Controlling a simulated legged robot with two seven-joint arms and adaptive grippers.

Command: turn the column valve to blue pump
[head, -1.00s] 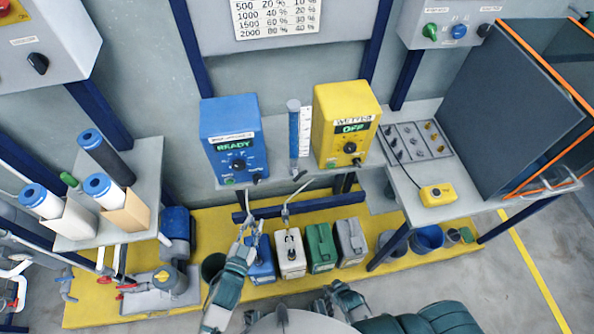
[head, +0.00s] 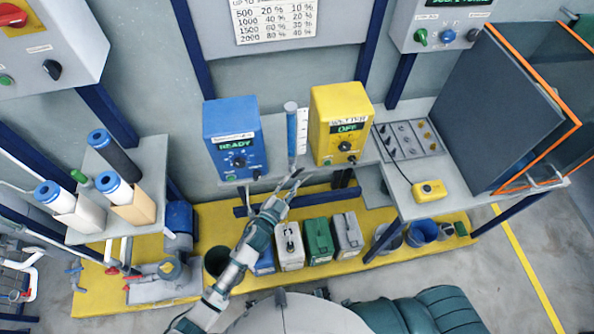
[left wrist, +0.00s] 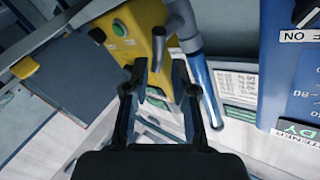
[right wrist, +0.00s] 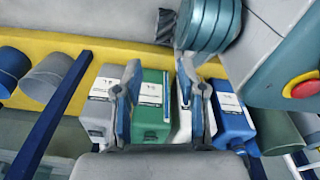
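The blue pump (head: 231,138) reads READY on the bench and the yellow pump (head: 342,122) reads OFF. The clear measuring column (head: 292,135), with blue liquid, stands between them; it also shows in the left wrist view (left wrist: 207,92). My right gripper (right wrist: 163,85) is open and empty above the canisters.
A green canister (head: 318,239), a white one (head: 289,245) and a grey one (head: 347,236) stand on the yellow floor platform (head: 225,310). A yellow box (head: 429,190) lies on the right bench beside a dark open panel (head: 500,110). Filter cartridges stand at left.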

